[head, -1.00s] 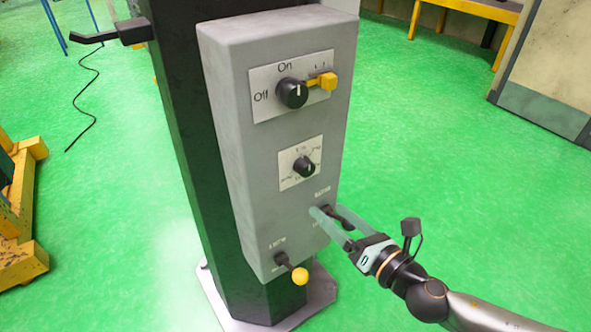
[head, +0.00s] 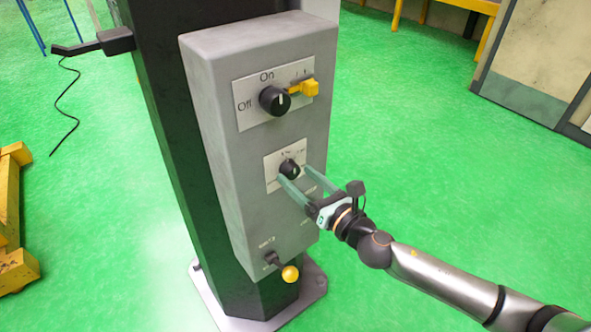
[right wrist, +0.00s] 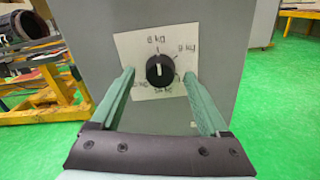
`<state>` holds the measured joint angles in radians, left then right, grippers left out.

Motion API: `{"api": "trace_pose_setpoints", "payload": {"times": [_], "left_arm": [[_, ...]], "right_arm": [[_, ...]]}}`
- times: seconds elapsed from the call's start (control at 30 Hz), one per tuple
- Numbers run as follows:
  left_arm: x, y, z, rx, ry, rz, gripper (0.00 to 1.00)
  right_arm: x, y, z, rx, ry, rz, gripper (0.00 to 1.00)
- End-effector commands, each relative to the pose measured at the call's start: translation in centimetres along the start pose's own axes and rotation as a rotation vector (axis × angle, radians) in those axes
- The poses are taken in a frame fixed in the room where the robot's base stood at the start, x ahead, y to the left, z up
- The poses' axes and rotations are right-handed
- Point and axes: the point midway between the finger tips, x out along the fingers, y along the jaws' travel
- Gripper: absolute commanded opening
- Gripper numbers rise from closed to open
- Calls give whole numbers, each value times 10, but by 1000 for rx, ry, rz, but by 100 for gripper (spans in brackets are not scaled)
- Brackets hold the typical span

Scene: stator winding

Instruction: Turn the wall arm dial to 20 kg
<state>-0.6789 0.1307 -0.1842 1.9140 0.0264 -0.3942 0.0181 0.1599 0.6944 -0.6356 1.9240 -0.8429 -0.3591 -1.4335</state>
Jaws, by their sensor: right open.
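The weight dial is a round black knob (head: 289,168) with a white pointer, on a white plate in the middle of the grey control box (head: 215,145). In the right wrist view the knob (right wrist: 160,71) shows face-on, its pointer upward, with kg marks around it too blurred to read fully. My right gripper (head: 293,174) is open in front of the dial. In the right wrist view its two green fingers (right wrist: 160,82) stand left and right of the knob, apart from it. My left gripper is not in view.
Below is a lever with a yellow ball (head: 290,274). The box is on a dark column (head: 175,150).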

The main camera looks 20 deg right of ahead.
Motion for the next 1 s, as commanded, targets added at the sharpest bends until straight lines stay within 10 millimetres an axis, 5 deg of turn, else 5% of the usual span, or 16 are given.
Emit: {"api": "trace_pose_setpoints", "payload": {"times": [0.5,1.0], "left_arm": [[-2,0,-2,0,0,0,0],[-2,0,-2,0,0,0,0]], "right_arm": [[20,0,-1,1,1,0,79],[19,0,-1,1,1,0,24]]}}
